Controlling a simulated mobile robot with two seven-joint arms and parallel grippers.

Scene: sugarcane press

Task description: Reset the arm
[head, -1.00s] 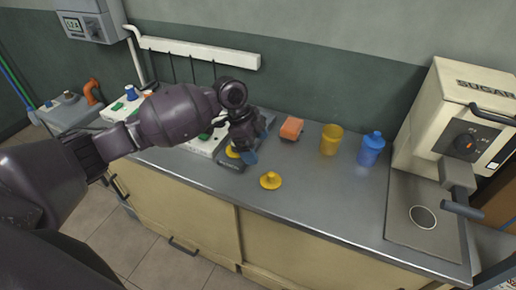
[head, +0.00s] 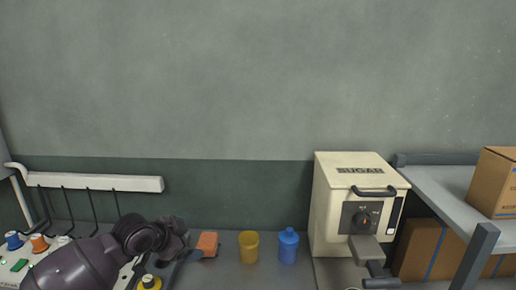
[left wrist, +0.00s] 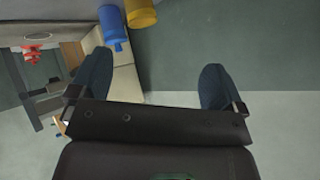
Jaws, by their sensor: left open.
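My left arm comes in at the lower left of the head view, with its gripper (head: 186,256) low over the counter, beside the orange block. In the left wrist view the two dark blue fingers of this gripper (left wrist: 158,88) stand wide apart with nothing between them. My right gripper is in neither view.
On the counter stand an orange block (head: 207,243), a yellow cup (head: 249,247), a blue bottle (head: 288,245) and the cream sugar press (head: 335,205). A yellow-topped button (head: 150,283) is below the gripper. A shelf (head: 445,190) with cardboard boxes (head: 495,185) is at right.

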